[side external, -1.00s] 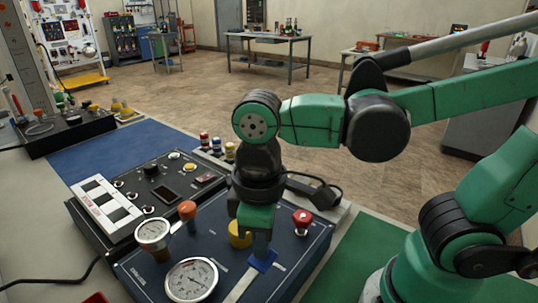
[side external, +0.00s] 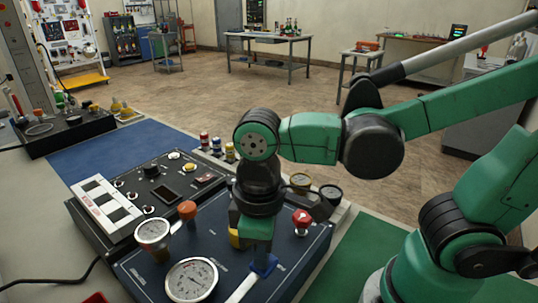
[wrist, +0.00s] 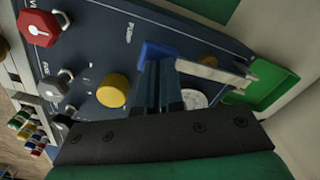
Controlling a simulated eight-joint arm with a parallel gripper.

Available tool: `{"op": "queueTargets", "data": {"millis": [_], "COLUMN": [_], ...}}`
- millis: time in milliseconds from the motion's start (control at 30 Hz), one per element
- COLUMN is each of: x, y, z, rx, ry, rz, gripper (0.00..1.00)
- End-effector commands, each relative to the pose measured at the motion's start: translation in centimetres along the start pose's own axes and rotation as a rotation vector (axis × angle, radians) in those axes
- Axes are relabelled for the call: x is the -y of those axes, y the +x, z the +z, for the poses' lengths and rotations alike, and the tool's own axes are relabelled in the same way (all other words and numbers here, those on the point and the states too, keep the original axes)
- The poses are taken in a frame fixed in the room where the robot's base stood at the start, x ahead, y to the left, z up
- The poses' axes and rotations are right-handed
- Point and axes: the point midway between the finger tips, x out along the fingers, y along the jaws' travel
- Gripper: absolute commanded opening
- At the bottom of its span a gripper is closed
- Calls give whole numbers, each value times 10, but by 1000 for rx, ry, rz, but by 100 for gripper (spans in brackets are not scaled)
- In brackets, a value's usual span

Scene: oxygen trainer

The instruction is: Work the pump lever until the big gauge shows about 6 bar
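The pump lever is a pale bar (side external: 240,288) with a blue piece (side external: 264,266) at one end, over the dark blue panel. In the wrist view the bar (wrist: 215,73) runs right from the blue piece (wrist: 157,52). My gripper (side external: 260,252) points down at the blue piece and seems to touch it. In the wrist view its fingers (wrist: 160,85) are close together; no object shows between them. The big gauge (side external: 191,280) has a white face at the panel's front; its needle is too small to read. A smaller gauge (side external: 153,232) stands behind it.
A red knob (side external: 302,220), an orange knob (side external: 187,210) and a yellow knob (wrist: 113,90) rise from the panel near my gripper. A black box (side external: 160,190) with switches stands behind. A green tray (wrist: 270,85) lies beyond the bar in the wrist view.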

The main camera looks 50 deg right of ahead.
Motion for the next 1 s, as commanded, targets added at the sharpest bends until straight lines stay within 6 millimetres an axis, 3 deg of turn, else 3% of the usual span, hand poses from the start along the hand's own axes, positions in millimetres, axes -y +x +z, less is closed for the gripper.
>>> {"op": "queueTargets", "data": {"millis": [367,533,1000], "x": [0,0,0], "y": [19,19,-16], "z": [-1,0,0], "rx": [-1,-1,0], "ry": [0,0,0], "rz": [-2,-1,0], "gripper": [0,0,0]}}
